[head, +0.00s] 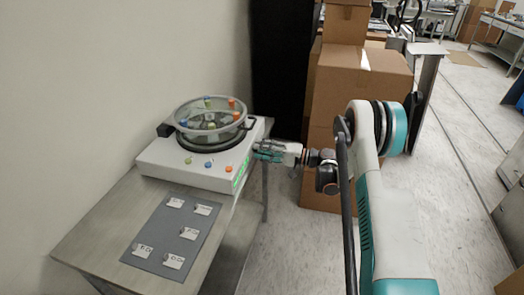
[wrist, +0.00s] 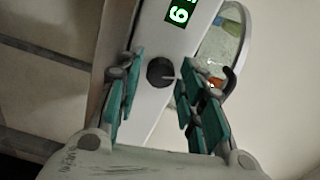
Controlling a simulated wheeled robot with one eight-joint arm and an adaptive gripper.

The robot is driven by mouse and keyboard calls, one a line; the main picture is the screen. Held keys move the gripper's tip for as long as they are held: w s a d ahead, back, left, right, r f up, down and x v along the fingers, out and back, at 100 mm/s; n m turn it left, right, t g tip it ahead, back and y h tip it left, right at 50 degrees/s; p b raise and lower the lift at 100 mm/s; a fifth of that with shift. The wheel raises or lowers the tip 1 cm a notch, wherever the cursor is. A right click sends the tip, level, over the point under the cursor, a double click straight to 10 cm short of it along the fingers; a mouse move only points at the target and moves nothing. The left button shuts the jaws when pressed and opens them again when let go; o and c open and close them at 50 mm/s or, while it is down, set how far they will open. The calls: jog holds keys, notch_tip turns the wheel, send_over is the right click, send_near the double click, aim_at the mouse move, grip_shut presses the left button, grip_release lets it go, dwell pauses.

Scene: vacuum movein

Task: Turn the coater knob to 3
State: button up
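The coater (head: 190,171) is a white box with a round clear-walled bowl on top, standing on a grey table against the wall. Its front carries a green lit display, which in the wrist view (wrist: 180,11) shows a sideways digit like a 6 or 9, cut off at the top edge. The dark round knob (wrist: 160,72) has a light pointer line towards the right. My gripper (head: 263,150) is at the coater's front right. In the wrist view my gripper (wrist: 158,92) is open, its teal fingers on either side of the knob with gaps showing.
A grey mat (head: 172,238) with several small labelled white pieces lies on the table. Several coloured pieces sit in the bowl and on the coater's top. Stacked cardboard boxes (head: 358,88) stand behind my arm. Floor (head: 290,250) is clear right of the table.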

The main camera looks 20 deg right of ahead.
dwell(0.3)
jog(key=v, duration=1.2)
